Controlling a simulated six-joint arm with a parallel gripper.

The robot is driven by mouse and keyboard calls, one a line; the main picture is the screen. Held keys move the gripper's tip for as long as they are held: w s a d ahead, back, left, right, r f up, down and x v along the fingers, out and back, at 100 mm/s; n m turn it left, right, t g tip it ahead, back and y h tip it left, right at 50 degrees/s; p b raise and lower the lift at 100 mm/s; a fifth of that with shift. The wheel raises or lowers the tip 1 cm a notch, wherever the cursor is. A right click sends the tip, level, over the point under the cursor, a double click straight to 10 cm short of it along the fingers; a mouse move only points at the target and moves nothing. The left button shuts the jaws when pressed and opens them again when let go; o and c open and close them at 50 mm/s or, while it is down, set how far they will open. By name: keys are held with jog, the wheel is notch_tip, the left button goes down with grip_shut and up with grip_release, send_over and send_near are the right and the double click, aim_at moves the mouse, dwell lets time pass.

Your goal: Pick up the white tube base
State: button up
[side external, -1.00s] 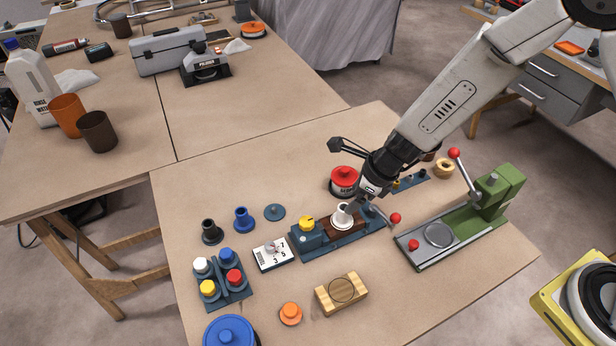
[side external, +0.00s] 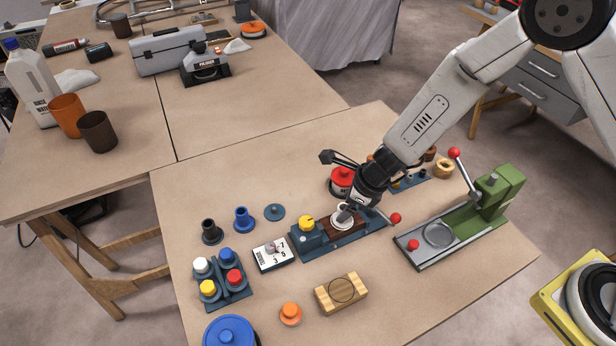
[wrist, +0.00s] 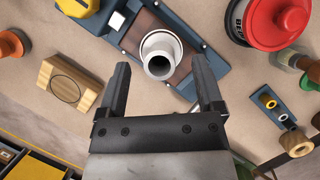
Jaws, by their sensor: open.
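The white tube base (wrist: 161,54) has a round flange and a short hollow tube. It sits on the brown pad of a dark blue fixture (wrist: 190,86). In the side external view the white tube base (side external: 342,222) is partly hidden behind my fingers. My gripper (wrist: 162,72) is open and empty. In the wrist view its two fingers lie left and right of the tube's near side, with visible gaps. In the side external view my gripper (side external: 348,210) is low over the fixture, close to the tube base; I cannot tell whether it touches.
A yellow knob (side external: 306,223) stands on the fixture's left end and a red-tipped lever (side external: 396,218) at its right. A red-lidded pot (side external: 341,180) stands behind. A green press (side external: 470,220) is at right, a wooden block (side external: 342,293) in front. The front right tabletop is clear.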

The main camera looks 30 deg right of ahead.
aim_at(340, 211)
jog(key=shift+x, duration=1.8)
grip_shut()
